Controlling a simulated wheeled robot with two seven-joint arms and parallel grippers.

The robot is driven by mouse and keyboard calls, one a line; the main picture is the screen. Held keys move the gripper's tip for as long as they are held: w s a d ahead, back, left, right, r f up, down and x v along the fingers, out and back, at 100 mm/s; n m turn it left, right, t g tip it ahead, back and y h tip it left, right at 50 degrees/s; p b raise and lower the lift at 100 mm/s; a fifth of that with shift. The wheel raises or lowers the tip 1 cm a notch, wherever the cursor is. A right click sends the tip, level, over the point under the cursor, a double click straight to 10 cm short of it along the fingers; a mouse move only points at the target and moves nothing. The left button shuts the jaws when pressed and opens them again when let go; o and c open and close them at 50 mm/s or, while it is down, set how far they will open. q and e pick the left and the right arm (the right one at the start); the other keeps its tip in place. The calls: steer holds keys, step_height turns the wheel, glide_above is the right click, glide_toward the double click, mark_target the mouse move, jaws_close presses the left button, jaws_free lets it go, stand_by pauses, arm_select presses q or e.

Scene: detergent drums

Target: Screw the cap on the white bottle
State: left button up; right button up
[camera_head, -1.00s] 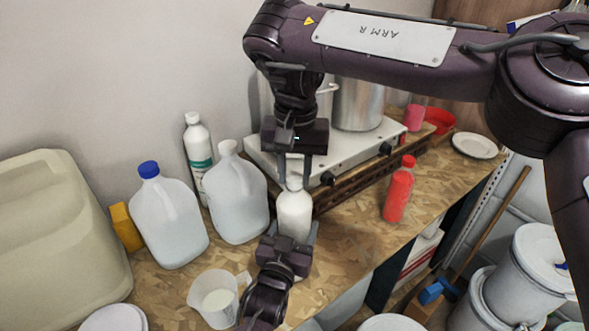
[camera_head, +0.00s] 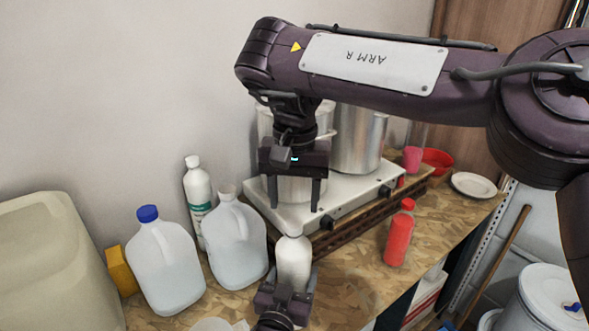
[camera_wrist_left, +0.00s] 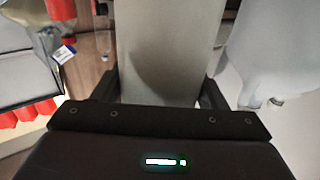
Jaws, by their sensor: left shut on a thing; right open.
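The white bottle (camera_head: 294,264) stands upright near the front of the worktop, and its pale body also fills the middle of the left wrist view (camera_wrist_left: 165,50). Its top is white and rounded; I cannot clearly tell how a cap sits on it. My left gripper (camera_head: 287,283) is shut on the bottle's body from the front, with one finger on each side in the left wrist view (camera_wrist_left: 160,92). My right gripper (camera_head: 295,206) points down above the bottle, open and empty, its two fingers wide apart and clear of the bottle's top.
Behind are a white hot plate (camera_head: 360,197) and metal pots (camera_head: 360,140). To the left stand a blue-capped jug (camera_head: 165,265), a second jug (camera_head: 237,245) and a white-and-green bottle (camera_head: 197,190). A red bottle (camera_head: 398,240) stands right, with bare worktop (camera_head: 350,270) between.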

step_height(320, 180, up, 7)
steer(key=shift+r, duration=0.15)
stand_by(0.4)
arm_select(q)
steer(key=o, duration=2)
steer(key=shift+c, duration=0.2)
steer(key=shift+s+f, duration=0.15)
steer(key=shift+s, duration=0.15)
steer(key=b+v, duration=0.3)
steer(key=v, duration=0.4)
arm_select(e)
step_height(320, 180, down, 3)
steer(key=shift+f, duration=0.1)
arm_select(q)
steer(key=shift+s+a, duration=0.1)
steer(key=shift+a, duration=0.05)
steer(key=shift+c, duration=0.2)
